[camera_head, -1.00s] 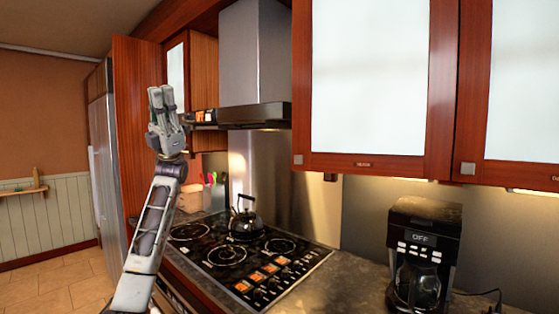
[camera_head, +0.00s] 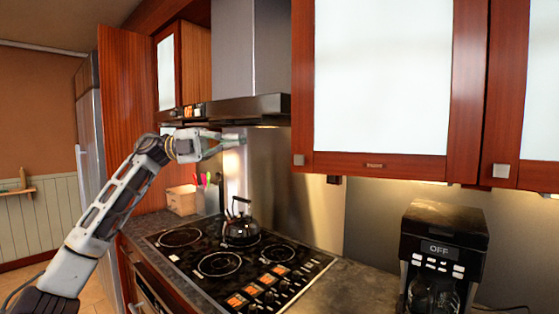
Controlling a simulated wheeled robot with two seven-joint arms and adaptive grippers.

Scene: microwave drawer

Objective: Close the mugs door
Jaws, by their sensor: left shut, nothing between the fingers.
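The upper cabinet door with white glass and a red-brown wood frame (camera_head: 467,80) is at the right of the range hood and looks flush with its cabinet. A small label (camera_head: 374,166) on its lower rail is too small to read. Another glass-fronted door (camera_head: 166,72) is left of the hood, and a third (camera_head: 507,95) is at the right edge. I cannot tell which one is the mugs door. My left gripper (camera_head: 240,138) is shut and empty. It points right, below the hood and above the stove, apart from the doors. My right gripper is not in view.
The range hood (camera_head: 250,107) hangs just above my left gripper. Below are the stove (camera_head: 240,262), a black kettle (camera_head: 240,228) and a utensil holder (camera_head: 208,200). A coffee maker (camera_head: 440,258) stands at the right on the counter. A tall wooden panel (camera_head: 125,130) is at the left.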

